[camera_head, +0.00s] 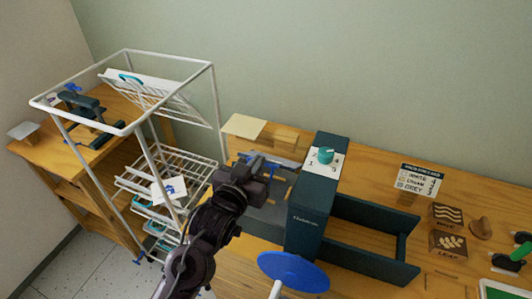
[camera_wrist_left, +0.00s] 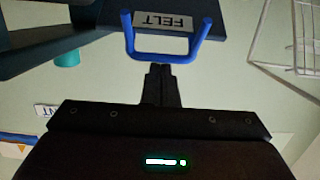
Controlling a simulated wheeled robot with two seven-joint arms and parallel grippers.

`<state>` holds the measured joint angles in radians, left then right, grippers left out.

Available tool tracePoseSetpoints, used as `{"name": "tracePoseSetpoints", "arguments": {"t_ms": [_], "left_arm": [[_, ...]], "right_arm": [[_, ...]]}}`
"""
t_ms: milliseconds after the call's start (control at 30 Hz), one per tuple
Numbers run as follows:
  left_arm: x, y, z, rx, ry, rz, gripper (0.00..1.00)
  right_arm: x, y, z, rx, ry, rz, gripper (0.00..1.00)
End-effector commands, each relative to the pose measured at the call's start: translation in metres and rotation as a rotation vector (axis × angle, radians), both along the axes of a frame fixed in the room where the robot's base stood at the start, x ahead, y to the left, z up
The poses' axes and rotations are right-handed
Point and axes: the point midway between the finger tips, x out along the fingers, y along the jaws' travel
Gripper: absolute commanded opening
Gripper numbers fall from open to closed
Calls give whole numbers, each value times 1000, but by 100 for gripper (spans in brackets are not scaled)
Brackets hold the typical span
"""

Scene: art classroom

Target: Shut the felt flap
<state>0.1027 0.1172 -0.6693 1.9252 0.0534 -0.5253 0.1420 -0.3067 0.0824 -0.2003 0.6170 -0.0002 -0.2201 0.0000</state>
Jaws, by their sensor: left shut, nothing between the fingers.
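The felt flap (camera_wrist_left: 217,14) is a dark panel at the top of the left wrist view. It bears a white label reading FELT (camera_wrist_left: 174,22), upside down there, and a blue U-shaped handle (camera_wrist_left: 160,58). In the head view the blue handle (camera_head: 262,162) shows at the left of the dark teal press (camera_head: 308,215), partly hidden by my gripper. My left gripper (camera_head: 258,175) is shut and empty close by the handle. Its fingertips (camera_wrist_left: 160,70) lie just below the handle's bar in the wrist view; I cannot tell whether they touch. My right gripper is out of view.
A white wire drying rack (camera_head: 213,105) stands left of the table, close to my left arm. The press has a dial (camera_head: 325,155), an open frame on its right and a blue wheel (camera_head: 293,271) in front. Stamp blocks (camera_head: 448,244) lie at the right.

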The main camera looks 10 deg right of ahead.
Motion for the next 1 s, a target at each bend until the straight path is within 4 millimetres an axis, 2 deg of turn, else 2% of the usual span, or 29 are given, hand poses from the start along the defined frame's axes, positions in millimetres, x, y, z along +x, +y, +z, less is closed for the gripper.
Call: {"name": "tracePoseSetpoints", "arguments": {"t_ms": [33,300,500,700,1000], "left_arm": [[-5,3,-22,-22,-32,-1,0],[-23,16,-63,-148,-221,-1,0],[-32,22,-89,-235,-348,0,0],[-36,25,-108,-304,-453,-1,0],[-38,26,-126,-313,-466,-1,0]], "right_arm": [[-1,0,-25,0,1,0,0],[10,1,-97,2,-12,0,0],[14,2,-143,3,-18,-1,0],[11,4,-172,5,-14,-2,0],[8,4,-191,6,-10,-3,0]]}}
